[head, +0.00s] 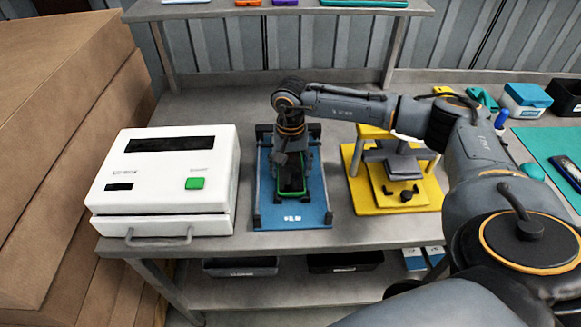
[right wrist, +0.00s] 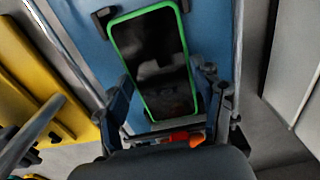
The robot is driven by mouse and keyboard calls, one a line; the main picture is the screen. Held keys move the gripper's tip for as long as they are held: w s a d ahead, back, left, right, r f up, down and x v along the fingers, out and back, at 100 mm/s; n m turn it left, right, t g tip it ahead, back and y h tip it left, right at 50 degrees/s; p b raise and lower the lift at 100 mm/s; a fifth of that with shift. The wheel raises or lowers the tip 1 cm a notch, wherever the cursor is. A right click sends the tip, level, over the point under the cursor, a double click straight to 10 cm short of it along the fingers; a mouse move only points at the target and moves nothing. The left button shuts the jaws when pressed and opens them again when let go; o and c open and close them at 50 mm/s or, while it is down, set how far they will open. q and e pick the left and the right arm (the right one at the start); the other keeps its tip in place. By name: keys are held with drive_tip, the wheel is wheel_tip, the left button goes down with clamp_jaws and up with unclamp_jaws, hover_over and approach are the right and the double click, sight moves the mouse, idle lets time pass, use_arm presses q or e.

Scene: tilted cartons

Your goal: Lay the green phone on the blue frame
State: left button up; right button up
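The green phone (head: 291,183), dark-faced with a green rim, lies flat over the middle of the blue frame (head: 318,200). The blue frame is a blue plate with dark corner pieces on the grey bench. My right gripper (head: 293,165) is low over the phone in the head view. In the right wrist view its fingers (right wrist: 168,85) stand apart on either side of the phone (right wrist: 152,62), with a gap at least on the right. The phone seems to rest on the blue frame (right wrist: 88,40), but its underside is hidden. My left gripper is not in view.
A white machine (head: 165,185) with a green button stands left of the frame. A yellow fixture (head: 365,200) stands close on its right. A shelf (head: 280,10) with small items runs along the back. Brown cartons (head: 60,130) are stacked at far left.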

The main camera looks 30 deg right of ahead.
drive_tip(key=o, duration=0.5)
drive_tip(key=shift+o, duration=0.2)
wheel_tip(320, 180, up, 12)
idle(0.7)
